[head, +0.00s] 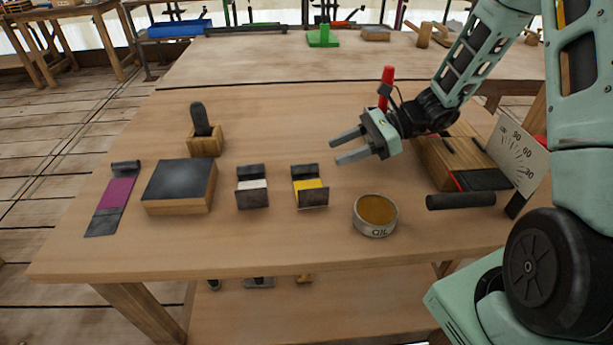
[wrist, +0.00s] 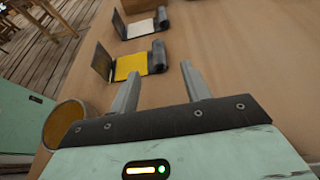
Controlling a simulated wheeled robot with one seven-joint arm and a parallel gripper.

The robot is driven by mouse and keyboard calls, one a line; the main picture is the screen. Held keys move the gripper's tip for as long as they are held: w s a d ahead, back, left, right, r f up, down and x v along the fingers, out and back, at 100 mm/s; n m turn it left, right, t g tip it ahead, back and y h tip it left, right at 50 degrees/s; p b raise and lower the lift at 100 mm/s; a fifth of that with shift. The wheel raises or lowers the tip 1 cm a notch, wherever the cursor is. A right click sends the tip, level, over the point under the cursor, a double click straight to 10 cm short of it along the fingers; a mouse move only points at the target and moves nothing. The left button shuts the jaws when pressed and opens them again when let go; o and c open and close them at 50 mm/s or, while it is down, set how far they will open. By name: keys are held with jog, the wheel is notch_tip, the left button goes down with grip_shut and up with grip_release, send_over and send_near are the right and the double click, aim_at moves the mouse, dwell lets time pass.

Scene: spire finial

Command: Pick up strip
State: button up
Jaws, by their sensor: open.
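A purple strip (head: 116,193) with dark grey ends lies flat at the left of the bench, its far end rolled. A white strip (head: 253,185) and a yellow strip (head: 310,190) sit between dark raised ends near the middle. The wrist view also shows the yellow strip (wrist: 130,63) and the white strip (wrist: 140,29) beyond my fingers. My gripper (head: 335,151) is open and empty above the bench, up and right of the yellow strip in the head view. In the wrist view its fingers (wrist: 160,72) are apart with bare wood between them.
A round oil tin (head: 376,214) stands right of the yellow strip. A dark-topped block (head: 180,186) and a wooden holder with a dark tool (head: 204,138) are left. A wooden block fixture (head: 450,160) with a dial plate (head: 517,153) is right. Bench between is clear.

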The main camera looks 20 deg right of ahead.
aim_at(308, 164)
jog(key=x, duration=0.8)
jog(key=shift+a+f, duration=0.1)
jog(key=shift+a, duration=0.3)
grip_shut()
